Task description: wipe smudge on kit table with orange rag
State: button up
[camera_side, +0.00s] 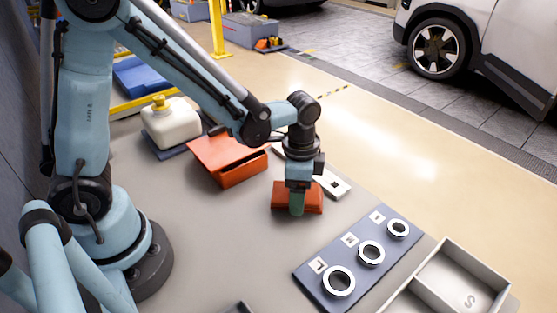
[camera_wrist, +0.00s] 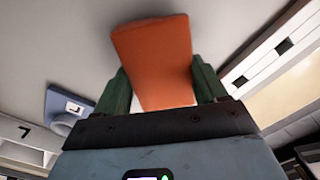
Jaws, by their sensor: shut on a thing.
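The orange rag (camera_side: 310,197) is a small block-like folded pad at table level, right of the table's middle. My gripper (camera_side: 297,203) points down over it and is shut on it. In the wrist view the rag (camera_wrist: 155,60) sits between the two green fingers (camera_wrist: 160,88). The grey kit table (camera_side: 220,230) lies under it. I cannot make out a smudge; the rag and my gripper may cover it.
An orange-red box (camera_side: 228,158) stands just left of the rag. A pale slotted plate (camera_side: 334,185) lies close behind. A blue board with white rings (camera_side: 372,253) and a divided tray (camera_side: 460,275) are at right front. A white jug (camera_side: 171,124) stands at back left.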

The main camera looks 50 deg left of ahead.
jog(key=shift+s+r, duration=0.1)
jog(key=shift+r, duration=3.45)
